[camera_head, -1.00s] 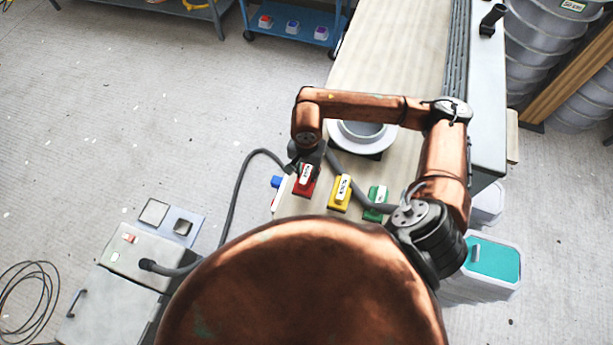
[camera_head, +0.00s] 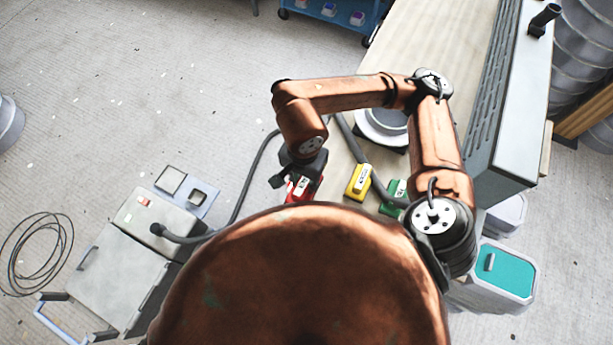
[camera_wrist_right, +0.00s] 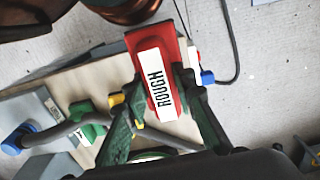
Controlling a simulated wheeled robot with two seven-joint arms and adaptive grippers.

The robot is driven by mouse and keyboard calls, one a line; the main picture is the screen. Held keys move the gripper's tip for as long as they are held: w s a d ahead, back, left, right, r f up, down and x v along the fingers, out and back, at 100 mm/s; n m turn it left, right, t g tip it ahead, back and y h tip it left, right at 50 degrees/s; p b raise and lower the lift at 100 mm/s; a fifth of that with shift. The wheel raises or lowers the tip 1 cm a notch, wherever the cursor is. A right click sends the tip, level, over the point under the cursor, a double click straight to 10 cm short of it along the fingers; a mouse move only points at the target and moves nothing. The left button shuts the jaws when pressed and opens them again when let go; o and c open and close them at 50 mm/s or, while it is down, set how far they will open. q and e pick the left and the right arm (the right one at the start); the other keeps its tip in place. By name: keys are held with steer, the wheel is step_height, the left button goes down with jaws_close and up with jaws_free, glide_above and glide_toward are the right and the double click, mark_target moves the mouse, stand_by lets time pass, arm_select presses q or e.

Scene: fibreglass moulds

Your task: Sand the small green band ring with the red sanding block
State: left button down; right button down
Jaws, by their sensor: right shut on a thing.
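The red sanding block (camera_head: 300,191), labelled ROUGH, is in my right gripper (camera_head: 298,184). In the right wrist view the block (camera_wrist_right: 170,38) sits between the two dark fingers of the gripper (camera_wrist_right: 163,90), which are shut on its sides. A grey cup-shaped mould with a white flange (camera_head: 372,126) stands on the bench, partly hidden behind my right arm. I cannot make out a green band ring on it. My left gripper is not in view.
A yellow block (camera_head: 358,182) and a green block (camera_head: 392,196) stand on the wooden bench (camera_head: 425,40). A dark hose runs past them. A grey cabinet (camera_head: 130,262) is at left, a teal-topped bin (camera_head: 500,268) at right. Open floor lies left of the bench.

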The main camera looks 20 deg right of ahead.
steer(key=c, duration=2.2)
jaws_free()
steer(key=shift+w, duration=0.1)
steer(key=c, duration=0.4)
